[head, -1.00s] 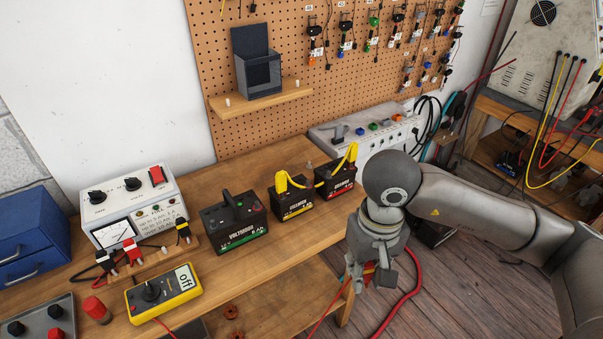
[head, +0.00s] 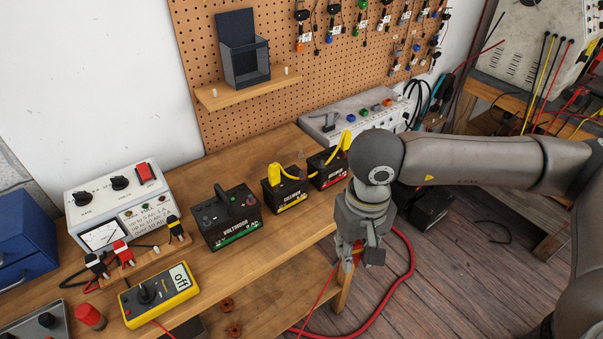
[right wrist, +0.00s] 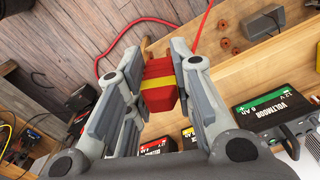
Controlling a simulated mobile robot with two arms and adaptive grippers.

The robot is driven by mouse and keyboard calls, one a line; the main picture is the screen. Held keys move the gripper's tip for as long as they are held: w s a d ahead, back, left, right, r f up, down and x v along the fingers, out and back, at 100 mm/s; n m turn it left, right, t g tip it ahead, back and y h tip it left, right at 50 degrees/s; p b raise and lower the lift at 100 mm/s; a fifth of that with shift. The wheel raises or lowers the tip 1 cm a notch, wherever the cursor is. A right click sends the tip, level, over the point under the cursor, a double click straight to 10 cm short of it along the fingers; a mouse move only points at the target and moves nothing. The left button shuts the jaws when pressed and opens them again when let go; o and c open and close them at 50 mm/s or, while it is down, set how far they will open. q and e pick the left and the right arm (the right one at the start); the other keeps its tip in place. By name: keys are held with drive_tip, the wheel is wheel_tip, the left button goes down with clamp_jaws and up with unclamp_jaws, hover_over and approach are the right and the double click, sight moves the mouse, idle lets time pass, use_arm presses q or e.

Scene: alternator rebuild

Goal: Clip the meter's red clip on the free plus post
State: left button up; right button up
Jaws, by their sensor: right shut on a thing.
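My right gripper (head: 360,256) is shut on the red clip (right wrist: 160,84), which shows a yellow band in the right wrist view. It holds the clip in the air off the bench's front edge, to the right of the batteries. The yellow meter (head: 158,296) lies on the bench and its display reads "off". Three batteries stand in a row: a green-labelled one (head: 227,217), a yellow-labelled one (head: 285,191) and a red-labelled one (head: 328,169). A yellow cable (head: 318,172) links the last two. I cannot tell which plus post is free. My left gripper is not in view.
A white tester (head: 118,205) stands at the left, with black, red and yellow-banded clips (head: 122,252) on a wooden strip before it. A grey power strip box (head: 365,118) stands behind the batteries. A thick red cable (head: 408,262) hangs beside the bench. Bare bench (head: 255,258) lies before the batteries.

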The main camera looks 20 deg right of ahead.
drive_tip(key=shift+r, duration=0.4)
wheel_tip(320, 180, up, 5)
drive_tip(key=p, duration=0.3)
drive_tip(key=w+m+b, duration=0.4)
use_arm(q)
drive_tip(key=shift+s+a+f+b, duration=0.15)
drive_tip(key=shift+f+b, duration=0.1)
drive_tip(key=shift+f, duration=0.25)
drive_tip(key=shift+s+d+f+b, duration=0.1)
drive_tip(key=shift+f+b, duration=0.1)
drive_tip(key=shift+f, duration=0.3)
use_arm(e)
drive_tip(key=m, duration=2.8)
hover_over(302, 171)
drive_tip(key=shift+f, duration=2.8)
